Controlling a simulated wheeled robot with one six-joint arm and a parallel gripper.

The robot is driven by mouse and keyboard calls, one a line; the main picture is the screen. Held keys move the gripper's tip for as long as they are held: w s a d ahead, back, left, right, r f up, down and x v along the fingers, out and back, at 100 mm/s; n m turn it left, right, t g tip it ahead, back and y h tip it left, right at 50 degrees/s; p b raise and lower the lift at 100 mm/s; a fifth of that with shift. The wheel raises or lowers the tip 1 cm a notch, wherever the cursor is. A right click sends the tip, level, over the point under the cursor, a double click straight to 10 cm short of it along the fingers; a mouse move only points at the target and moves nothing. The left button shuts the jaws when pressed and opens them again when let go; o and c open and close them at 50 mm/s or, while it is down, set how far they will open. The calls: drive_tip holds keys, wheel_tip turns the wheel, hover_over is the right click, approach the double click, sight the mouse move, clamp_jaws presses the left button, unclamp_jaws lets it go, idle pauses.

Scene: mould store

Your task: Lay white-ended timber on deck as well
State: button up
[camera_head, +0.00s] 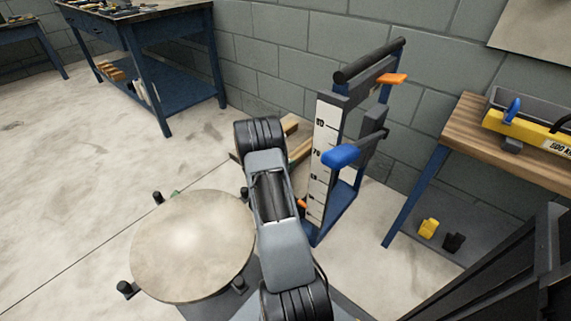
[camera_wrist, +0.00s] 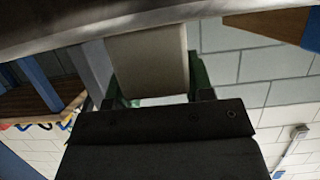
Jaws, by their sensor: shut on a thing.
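My gripper (camera_wrist: 158,82) is shut on a pale beige block (camera_wrist: 148,60), which sits between its green fingers in the wrist view. I cannot tell from this view whether the block has white ends. In the head view my arm hides the gripper and the block. Brown timbers (camera_head: 301,152) lie on the floor behind my arm, partly hidden by it, beside the blue stand. I cannot tell the colour of their ends. I cannot tell for sure which surface is the deck.
A round pale plate (camera_head: 190,245) with dark posts around it is left of my arm. A blue stand (camera_head: 345,205) with a white scale is to the right. A blue workbench (camera_head: 165,60) is at back left, a wood-topped bench (camera_head: 455,130) at right. Floor at left is clear.

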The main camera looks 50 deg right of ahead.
drive_tip(key=shift+f, duration=0.1)
drive_tip(key=o, duration=1.1)
